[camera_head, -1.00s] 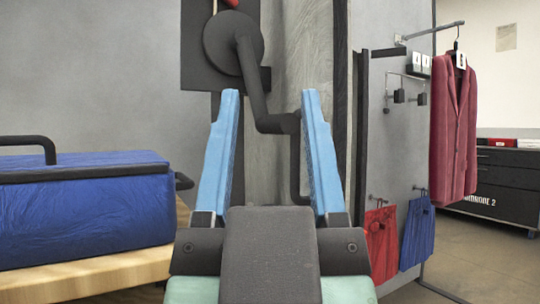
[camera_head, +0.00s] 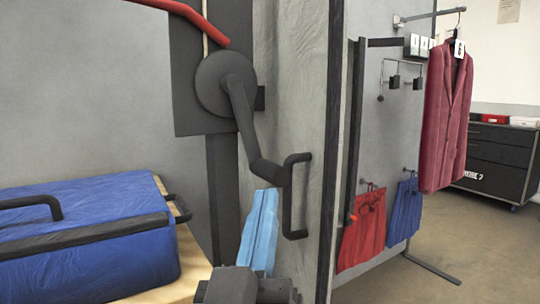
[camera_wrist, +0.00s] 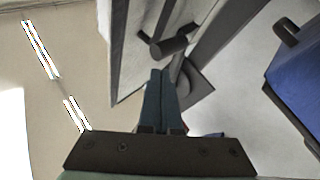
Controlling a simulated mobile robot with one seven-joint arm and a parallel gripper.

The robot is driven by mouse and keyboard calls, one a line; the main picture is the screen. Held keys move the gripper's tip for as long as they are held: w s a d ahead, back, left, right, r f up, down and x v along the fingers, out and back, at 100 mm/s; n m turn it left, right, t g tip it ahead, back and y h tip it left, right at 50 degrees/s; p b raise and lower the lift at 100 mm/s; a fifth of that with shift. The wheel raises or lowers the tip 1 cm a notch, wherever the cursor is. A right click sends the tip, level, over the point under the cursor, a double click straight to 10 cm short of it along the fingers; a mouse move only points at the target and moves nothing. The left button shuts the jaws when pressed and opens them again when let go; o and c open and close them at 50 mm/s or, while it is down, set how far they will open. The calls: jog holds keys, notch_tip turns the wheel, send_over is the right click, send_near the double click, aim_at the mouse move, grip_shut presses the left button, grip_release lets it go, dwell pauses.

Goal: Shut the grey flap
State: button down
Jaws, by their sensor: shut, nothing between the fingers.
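The likely grey flap is a tall, pale grey panel (camera_head: 310,110) with a dark edge, standing right of my gripper in the head view. A dark D-shaped handle (camera_head: 290,200) is on its face. My gripper (camera_head: 264,192) has blue fingers pressed together and empty. The fingertips are just left of the handle and below the end of a dark crank arm (camera_head: 268,172); I cannot tell if they touch either. In the wrist view my gripper (camera_wrist: 160,72) points up at a dark cylindrical grip (camera_wrist: 170,46), beside a pale panel (camera_wrist: 128,40).
The crank's dark disc (camera_head: 225,83) is mounted on the wall, with a red bar (camera_head: 185,17) above. A blue case (camera_head: 90,235) with dark handles is on a wooden top (camera_head: 192,255) at left. A red jacket (camera_head: 446,115) and red and blue cloths hang at right.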

jog(key=g+p, duration=0.1)
jog(key=p, duration=0.1)
jog(key=w+n+p, duration=0.1)
jog(key=p, duration=0.1)
jog(key=shift+w+a+r+n+g+h, duration=0.1)
jog(key=shift+w+a+n+g+h, duration=0.2)
jog(key=shift+g, duration=0.1)
jog(key=p, duration=0.3)
jog(key=shift+a+f+n+g, duration=0.1)
jog(key=shift+f+n+g, duration=0.2)
jog(key=shift+n, duration=0.1)
jog(key=s+a+f+n+g+p, duration=0.35)
jog(key=s+n+p, duration=0.55)
jog(key=p, duration=1.3)
jog(key=w+d+n+p, duration=0.2)
jog(key=w+d, duration=0.3)
jog(key=w, duration=0.8)
jog(key=shift+w+d+r+p, duration=0.2)
jog(key=shift+w+r+p, duration=0.1)
jog(key=shift+p, duration=0.35)
jog(key=shift+d, duration=0.1)
